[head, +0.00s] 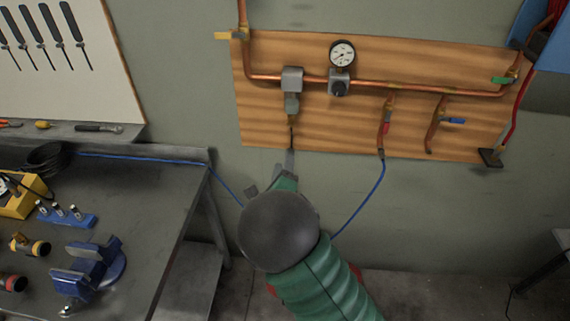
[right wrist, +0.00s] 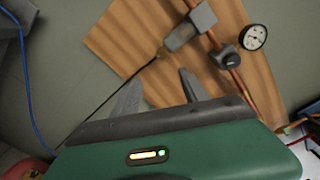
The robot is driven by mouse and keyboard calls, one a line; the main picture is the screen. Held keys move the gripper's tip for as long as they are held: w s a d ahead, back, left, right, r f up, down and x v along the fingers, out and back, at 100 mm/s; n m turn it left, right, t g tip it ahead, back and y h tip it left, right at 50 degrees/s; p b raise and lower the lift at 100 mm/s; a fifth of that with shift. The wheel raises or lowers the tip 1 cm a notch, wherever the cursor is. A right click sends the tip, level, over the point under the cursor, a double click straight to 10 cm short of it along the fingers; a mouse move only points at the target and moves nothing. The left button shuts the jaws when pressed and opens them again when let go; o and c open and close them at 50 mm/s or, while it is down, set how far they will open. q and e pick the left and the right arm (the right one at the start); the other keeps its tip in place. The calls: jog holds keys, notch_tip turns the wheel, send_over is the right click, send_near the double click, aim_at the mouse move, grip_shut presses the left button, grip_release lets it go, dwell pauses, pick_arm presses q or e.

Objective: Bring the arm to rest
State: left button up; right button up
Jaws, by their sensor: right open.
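My right arm (head: 330,285), green with a dark round joint, reaches up from the bottom middle of the head view towards the wall. Its right gripper (head: 271,175) is just below the lower edge of the wooden pipe board (head: 350,125), partly hidden by the arm. In the right wrist view the two grey fingers of the right gripper (right wrist: 160,84) stand apart with nothing between them. Beyond them is a grey fitting (right wrist: 190,28) with a thin dark rod pointing down-left. The same fitting (head: 292,80) hangs on the copper pipe in the head view. My left gripper is not in view.
A dark workbench (head: 150,190) on the left carries a blue vise (head: 90,268), a blue holder (head: 68,217) and a yellow device (head: 22,195). A blue hose (head: 362,212) passes behind my arm. The board has a gauge (head: 342,53). Floor right of the arm is clear.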

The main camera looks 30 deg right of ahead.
jog(key=s+d+f+m+g+h, duration=0.35)
jog(key=s+d+m+g, duration=0.45)
jog(key=s+m, duration=0.35)
jog(key=s+a+f+m+g+y, duration=0.2)
jog(key=s+f+m+g+y, duration=0.4)
jog(key=s+m, duration=0.45)
jog(key=s+a+m+y, duration=0.2)
jog(key=a+m+y, duration=0.1)
jog(key=a+m, duration=0.5)
jog(key=s+a+f+m+t+y, duration=0.1)
jog(key=s+a+m+y, duration=0.1)
jog(key=a+m+y, duration=0.2)
jog(key=a+m, duration=0.3)
jog(key=m, duration=0.4)
jog(key=shift+a+f+m+t, duration=0.3)
jog(key=shift+a+m, duration=0.05)
jog(key=shift+m, duration=0.05)
